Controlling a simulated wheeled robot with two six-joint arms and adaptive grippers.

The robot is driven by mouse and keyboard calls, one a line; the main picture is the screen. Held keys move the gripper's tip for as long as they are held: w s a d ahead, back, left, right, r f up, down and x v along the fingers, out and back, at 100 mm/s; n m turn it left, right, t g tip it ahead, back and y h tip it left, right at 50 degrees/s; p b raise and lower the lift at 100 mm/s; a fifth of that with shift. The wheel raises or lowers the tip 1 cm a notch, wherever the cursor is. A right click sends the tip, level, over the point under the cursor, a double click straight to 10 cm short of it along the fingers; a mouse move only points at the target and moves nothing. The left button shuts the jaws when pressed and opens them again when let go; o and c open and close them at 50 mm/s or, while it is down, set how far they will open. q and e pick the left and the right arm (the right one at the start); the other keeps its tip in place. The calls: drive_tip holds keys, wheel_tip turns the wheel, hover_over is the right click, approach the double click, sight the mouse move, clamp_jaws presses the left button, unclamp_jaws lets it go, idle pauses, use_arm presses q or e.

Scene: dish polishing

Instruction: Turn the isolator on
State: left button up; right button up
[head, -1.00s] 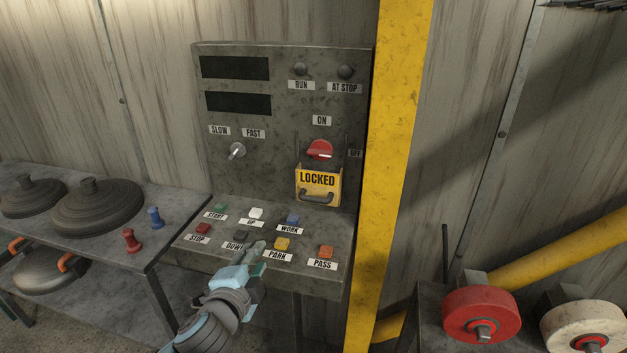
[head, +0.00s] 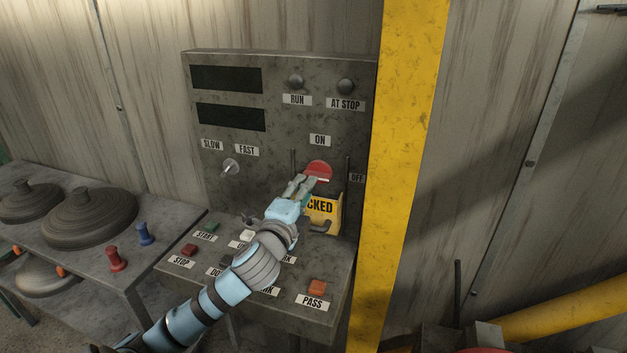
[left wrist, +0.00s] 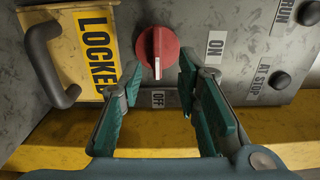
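The isolator is a round red knob (head: 319,169) on the grey upright panel (head: 225,175), below the ON label (head: 319,140). In the left wrist view, the knob (left wrist: 158,50) has a white mark pointing toward the OFF label (left wrist: 158,98). The ON label also shows there (left wrist: 215,48). A yellow LOCKED plate (head: 325,214) with a dark handle sits below the knob and does not cover it. My left gripper (head: 301,183) is at the knob's lower left. In the wrist view its fingers (left wrist: 158,78) are open, with the knob just ahead between the tips. My right gripper is out of view.
A sloped console with a STOP button (head: 189,250) and a PASS button (head: 317,287) lies under my left arm. A yellow post (head: 400,150) stands right of the panel. A bench with dark round lids (head: 88,217) is at left. Thin dark bars flank the knob.

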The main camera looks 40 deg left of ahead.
sight(318, 175)
use_arm(q)
drive_tip(key=x, duration=0.6)
drive_tip(key=shift+w+d+f, duration=0.1)
drive_tip(key=shift+f, duration=0.15)
drive_tip(key=shift+s+r, duration=0.15)
drive_tip(key=shift+s, duration=0.1)
drive_tip(key=shift+c, duration=0.2)
drive_tip(key=shift+w, duration=0.1)
clamp_jaws()
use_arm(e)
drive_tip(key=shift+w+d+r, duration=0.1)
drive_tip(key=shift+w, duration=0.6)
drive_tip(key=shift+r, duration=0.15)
use_arm(q)
drive_tip(key=n+p, duration=0.1)
drive_tip(key=n, duration=0.2)
drive_tip(key=n+p, duration=0.1)
drive_tip(key=n, duration=0.2)
drive_tip(key=shift+n, duration=0.3)
drive_tip(key=n, duration=1.1)
drive_tip(key=shift+b, duration=0.4)
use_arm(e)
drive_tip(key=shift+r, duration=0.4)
